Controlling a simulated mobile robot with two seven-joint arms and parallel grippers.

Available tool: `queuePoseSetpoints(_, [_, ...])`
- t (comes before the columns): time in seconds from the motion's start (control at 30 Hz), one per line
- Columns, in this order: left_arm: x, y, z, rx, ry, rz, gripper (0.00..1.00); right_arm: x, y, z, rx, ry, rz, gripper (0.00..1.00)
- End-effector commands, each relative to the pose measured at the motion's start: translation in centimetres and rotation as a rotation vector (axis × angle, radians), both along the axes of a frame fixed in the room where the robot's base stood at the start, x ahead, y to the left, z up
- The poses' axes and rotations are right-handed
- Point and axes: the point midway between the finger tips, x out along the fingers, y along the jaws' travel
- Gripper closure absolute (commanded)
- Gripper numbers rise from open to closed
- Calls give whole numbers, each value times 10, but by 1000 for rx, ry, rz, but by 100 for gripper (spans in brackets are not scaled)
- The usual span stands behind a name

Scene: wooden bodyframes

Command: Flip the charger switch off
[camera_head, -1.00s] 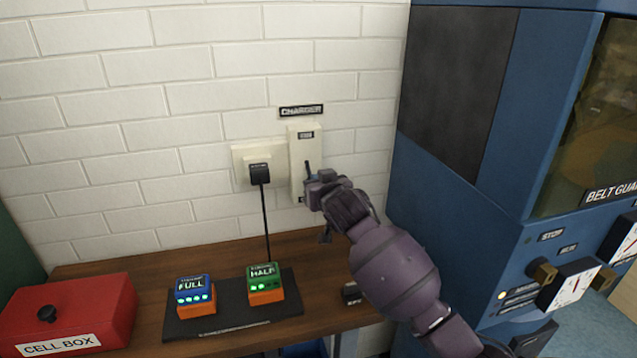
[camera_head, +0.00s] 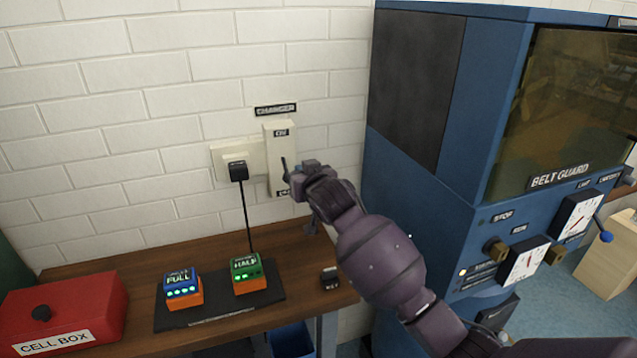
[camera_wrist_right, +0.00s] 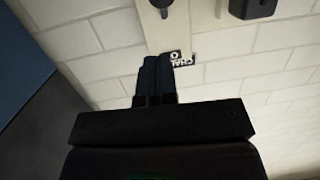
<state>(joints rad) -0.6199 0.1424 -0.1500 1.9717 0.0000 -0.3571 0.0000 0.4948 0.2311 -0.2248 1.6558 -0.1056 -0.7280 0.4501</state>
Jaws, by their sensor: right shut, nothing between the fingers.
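The charger switch is a cream wall plate (camera_head: 277,140) under a black CHARGER sign (camera_head: 275,110). Its thin dark lever (camera_head: 285,166) points upward, toward the small ON label. A second small label at the plate's lower end is mostly hidden by my gripper in the head view. My right gripper (camera_head: 292,178) is at the plate's lower right, close to the lever. In the right wrist view its fingers (camera_wrist_right: 155,78) are together and empty, and the lever's dark end (camera_wrist_right: 162,8) is beyond them, apart in the picture. Contact cannot be told. My left gripper is out of view.
A black plug (camera_head: 238,171) sits in the outlet left of the switch, its cord hanging down. On the wooden bench (camera_head: 130,262) are a FULL cell (camera_head: 181,287), a HALF cell (camera_head: 248,272) and a red cell box (camera_head: 62,305). A blue machine (camera_head: 435,180) stands right.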

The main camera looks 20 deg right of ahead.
Motion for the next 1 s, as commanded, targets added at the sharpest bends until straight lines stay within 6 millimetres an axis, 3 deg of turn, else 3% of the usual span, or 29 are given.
queuePoseSetpoints(0.13, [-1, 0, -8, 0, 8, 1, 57, -23, -3, 1, 0, 1, -1, 100])
queuePoseSetpoints(0.5, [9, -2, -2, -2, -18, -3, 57, -72, -8, 13, -1, 2, 0, 100])
queuePoseSetpoints(0.7, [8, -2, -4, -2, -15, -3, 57, -84, -9, 16, 0, 2, 0, 100])
queuePoseSetpoints(1.0, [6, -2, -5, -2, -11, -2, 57, -85, -9, 17, -1, 3, -1, 100])
